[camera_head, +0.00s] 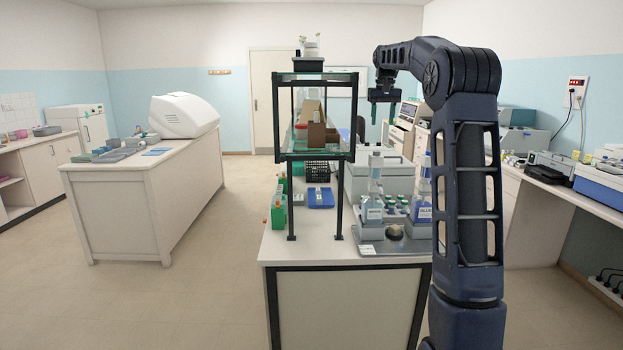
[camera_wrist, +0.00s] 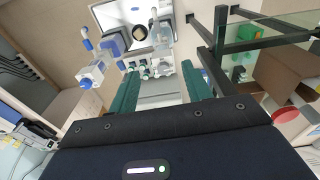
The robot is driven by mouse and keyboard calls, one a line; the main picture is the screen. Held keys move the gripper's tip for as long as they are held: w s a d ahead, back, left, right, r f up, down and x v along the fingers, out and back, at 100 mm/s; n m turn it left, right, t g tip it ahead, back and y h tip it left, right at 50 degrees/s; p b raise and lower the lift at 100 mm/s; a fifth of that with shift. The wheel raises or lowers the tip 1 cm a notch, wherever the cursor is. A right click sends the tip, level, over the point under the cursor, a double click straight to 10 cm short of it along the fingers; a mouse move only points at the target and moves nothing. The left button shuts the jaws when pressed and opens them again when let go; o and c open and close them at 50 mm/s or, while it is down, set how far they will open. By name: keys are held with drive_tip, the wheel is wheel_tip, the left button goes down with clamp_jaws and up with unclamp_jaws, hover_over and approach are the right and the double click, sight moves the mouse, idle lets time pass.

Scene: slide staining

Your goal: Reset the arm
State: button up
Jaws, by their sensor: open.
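My dark blue arm (camera_head: 470,180) rises at the right of the head view and bends left at the top. My gripper (camera_head: 381,114) hangs from its end, pointing down above the middle bench. In the wrist view, the two green fingers of my gripper (camera_wrist: 160,75) stand apart with nothing held between them. Beyond them, lower down, are small bottles (camera_wrist: 150,67) and a grey tray (camera_wrist: 116,14). The gripper touches none of these.
A black-framed shelf (camera_head: 318,156) stands on the middle bench (camera_head: 290,245), left of the gripper. A left bench (camera_head: 150,180) carries a white machine (camera_head: 184,115). The floor between benches is clear.

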drive_tip(key=s+f+t, duration=0.1)
drive_tip(key=s+f, duration=0.1)
drive_tip(key=s, duration=1.1)
drive_tip(key=s+f+t, duration=0.1)
drive_tip(key=s+f, duration=0.1)
drive_tip(key=s, duration=1.1)
drive_tip(key=s+f+t, duration=0.1)
drive_tip(key=s+f, duration=1.4)
drive_tip(key=s, duration=0.5)
drive_tip(key=shift+s+a+f+t, duration=0.2)
drive_tip(key=shift+a+f+t, duration=0.1)
drive_tip(key=shift+f+t, duration=0.1)
drive_tip(key=shift+c, duration=0.4)
